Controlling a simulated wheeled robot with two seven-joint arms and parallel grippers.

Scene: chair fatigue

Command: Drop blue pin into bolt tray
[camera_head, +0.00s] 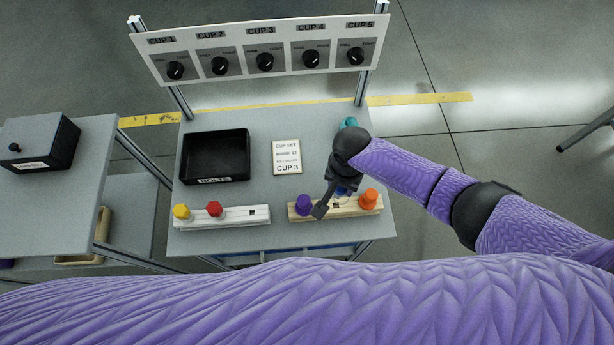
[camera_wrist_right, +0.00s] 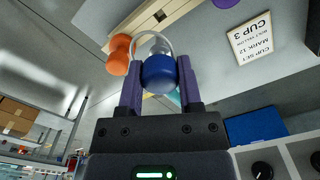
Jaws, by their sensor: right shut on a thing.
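The blue pin (camera_wrist_right: 158,74) sits between the two fingers of my right gripper (camera_wrist_right: 158,80), which is shut on its round blue head; its pale shaft points away from the gripper. In the head view the right gripper (camera_head: 334,198) is over the wooden rack (camera_head: 320,212), between the purple and orange pins, and a little blue (camera_head: 343,190) shows under the wrist. A dark hole in the rack shows beside the gripper. The black bolt tray (camera_head: 217,154), labelled BOLTS, stands empty at the left of the table. My left gripper is out of view.
The rack holds a purple pin (camera_head: 303,203) and an orange pin (camera_head: 369,198). A white rack (camera_head: 240,214) holds yellow and red pins. A card (camera_head: 287,157) reading CUP 3 lies between tray and gripper. A knob panel (camera_head: 262,52) rises behind.

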